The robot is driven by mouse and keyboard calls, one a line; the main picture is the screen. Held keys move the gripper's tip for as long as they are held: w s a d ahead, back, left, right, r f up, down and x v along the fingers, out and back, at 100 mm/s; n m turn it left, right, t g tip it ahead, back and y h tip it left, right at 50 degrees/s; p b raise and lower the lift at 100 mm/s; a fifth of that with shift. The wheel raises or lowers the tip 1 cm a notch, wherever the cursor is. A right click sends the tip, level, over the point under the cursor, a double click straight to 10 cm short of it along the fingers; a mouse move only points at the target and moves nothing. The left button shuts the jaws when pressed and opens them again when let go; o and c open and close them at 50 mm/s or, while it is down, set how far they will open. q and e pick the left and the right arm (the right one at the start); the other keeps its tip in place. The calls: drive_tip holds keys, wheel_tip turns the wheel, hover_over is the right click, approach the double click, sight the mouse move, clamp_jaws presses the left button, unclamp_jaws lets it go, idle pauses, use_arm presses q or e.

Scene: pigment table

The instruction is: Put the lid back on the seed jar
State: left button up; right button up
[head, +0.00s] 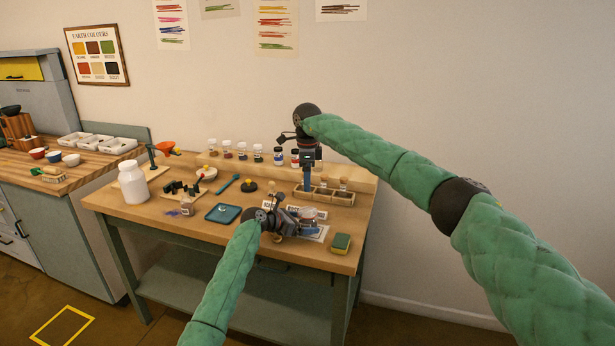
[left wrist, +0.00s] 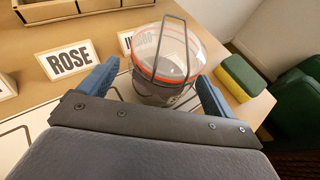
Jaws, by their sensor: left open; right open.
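The seed jar (left wrist: 160,92) is clear glass with dark contents, in the left wrist view. A clear lid (left wrist: 172,52) with an orange-red seal and a wire bail shows at its top; I cannot tell whether it is seated. In the head view the jar (head: 308,216) is small, near the table's front right. My left gripper (left wrist: 159,74) is open, its blue fingers on either side of the jar with no clear contact. In the head view the left gripper (head: 283,215) is just left of the jar. My right gripper (head: 307,180) is open, pointing down by the wooden rack.
A ROSE card (left wrist: 69,60) and a partly hidden card stand by the jar. A yellow-green sponge (head: 341,242) lies to its right, near the table edge. The wooden rack (head: 328,197) stands behind. A blue tray (head: 223,213) and white bottle (head: 133,183) stand left.

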use_arm(q)
drive_tip(key=b+v, duration=0.1)
drive_tip(key=v, duration=0.5)
drive_tip(key=shift+s+a+r, duration=0.1)
drive_tip(key=shift+s+a, duration=0.1)
